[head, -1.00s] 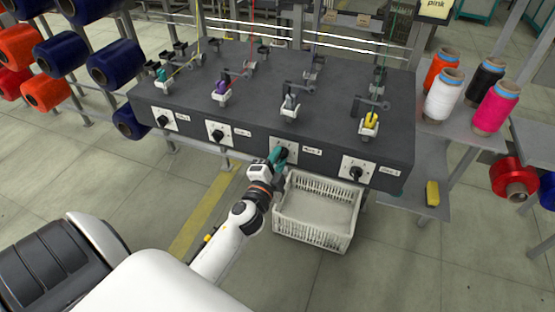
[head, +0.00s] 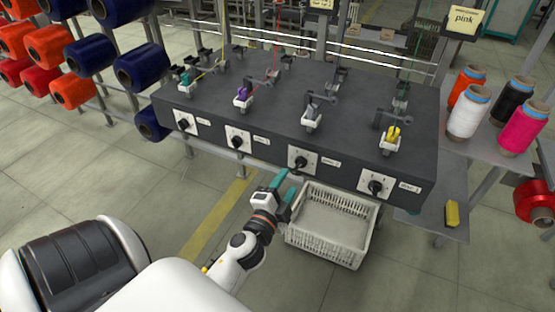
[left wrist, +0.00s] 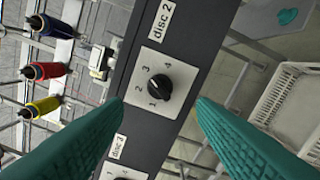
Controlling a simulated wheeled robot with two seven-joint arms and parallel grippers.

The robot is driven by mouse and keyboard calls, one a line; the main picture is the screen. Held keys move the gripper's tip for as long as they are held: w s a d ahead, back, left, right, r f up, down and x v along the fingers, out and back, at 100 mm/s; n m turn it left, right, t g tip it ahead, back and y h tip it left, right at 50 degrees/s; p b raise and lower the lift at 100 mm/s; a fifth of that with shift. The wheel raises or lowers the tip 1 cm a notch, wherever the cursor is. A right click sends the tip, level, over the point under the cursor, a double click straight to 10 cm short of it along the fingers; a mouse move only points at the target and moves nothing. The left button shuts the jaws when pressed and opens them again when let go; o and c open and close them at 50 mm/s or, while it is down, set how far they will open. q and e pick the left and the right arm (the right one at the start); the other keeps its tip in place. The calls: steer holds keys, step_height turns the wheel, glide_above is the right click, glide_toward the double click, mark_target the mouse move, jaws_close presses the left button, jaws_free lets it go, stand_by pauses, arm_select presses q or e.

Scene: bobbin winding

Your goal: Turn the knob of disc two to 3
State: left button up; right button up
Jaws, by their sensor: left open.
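The disc 2 knob (left wrist: 158,85) is a black dial on a white plate (left wrist: 139,99) marked 1 to 4, under the label "disc 2" (left wrist: 160,20) in the left wrist view. Which number it points at is hard to make out. In the head view it appears to be the third knob from the left (head: 301,161) on the dark winding bench's front. My left gripper (head: 286,184) has teal fingers and is open and empty. It is in front of the panel, apart from the knob. In the left wrist view the fingers (left wrist: 176,115) stand either side below the knob. My right gripper is not in view.
A white basket (head: 335,245) stands below the bench, close to my left gripper. Other knobs (head: 237,141) (head: 376,186) flank this one. A side shelf (head: 430,222) holds a yellow block (head: 452,214). Open floor lies to the left.

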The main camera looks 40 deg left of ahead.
arm_select(q)
steer(key=b+v, duration=0.1)
steer(key=v, duration=0.4)
steer(key=shift+s+d, duration=0.1)
steer(key=shift+s, duration=0.2)
steer(key=shift+f, duration=0.1)
steer(key=s+d+f+n+g+h+p, duration=0.1)
steer(key=s+d+f+g, duration=0.1)
steer(key=f, duration=0.7)
steer(key=s+d+f+n+g+h+p, duration=0.1)
steer(key=s+d+f+n+g+p, duration=0.15)
steer(key=f, duration=0.65)
steer(key=s+d+f+n+g+h+p, duration=0.1)
steer(key=d+f+g, duration=0.15)
steer(key=f, duration=0.65)
steer(key=s+f+n+g+p, duration=0.1)
steer(key=s+f+g, duration=0.3)
steer(key=s+f, duration=0.4)
steer(key=s+f+n+g+h+p, duration=0.1)
steer(key=s+f+g, duration=0.4)
steer(key=s, duration=1.3)
step_height(320, 180, down, 4)
steer(key=shift+s+a+r+n+g+p, duration=0.1)
steer(key=shift+s+a+n+g+p, duration=0.3)
steer(key=shift+n, duration=0.65)
